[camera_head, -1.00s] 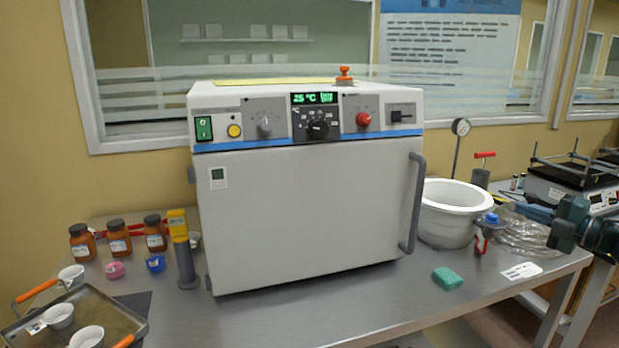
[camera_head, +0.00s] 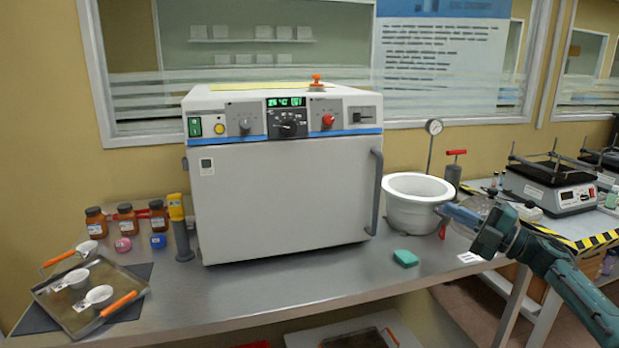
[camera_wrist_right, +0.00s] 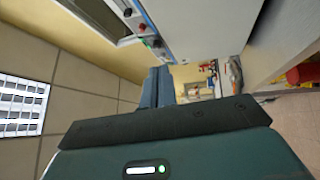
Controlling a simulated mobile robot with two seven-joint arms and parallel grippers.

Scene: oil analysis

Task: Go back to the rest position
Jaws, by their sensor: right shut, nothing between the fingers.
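My right gripper (camera_head: 444,209) is at the right of the bench, with its blue-grey fingers pointing left in front of the white bowl's (camera_head: 412,212) right side. The fingers are shut and hold nothing; they also show close together in the right wrist view (camera_wrist_right: 157,88). I cannot tell whether the fingertips touch the bowl. My right forearm runs from the gripper to the lower right corner. The oven (camera_head: 285,195) stands in the middle of the bench with its door shut and its green display lit. My left gripper is not in view.
A green sponge (camera_head: 405,258) lies on the bench (camera_head: 320,282) in front of the bowl. Several brown bottles and a tray (camera_head: 118,312) with cups are at the left. A pressure gauge (camera_head: 434,127) stands behind the bowl. The bench's front middle is clear.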

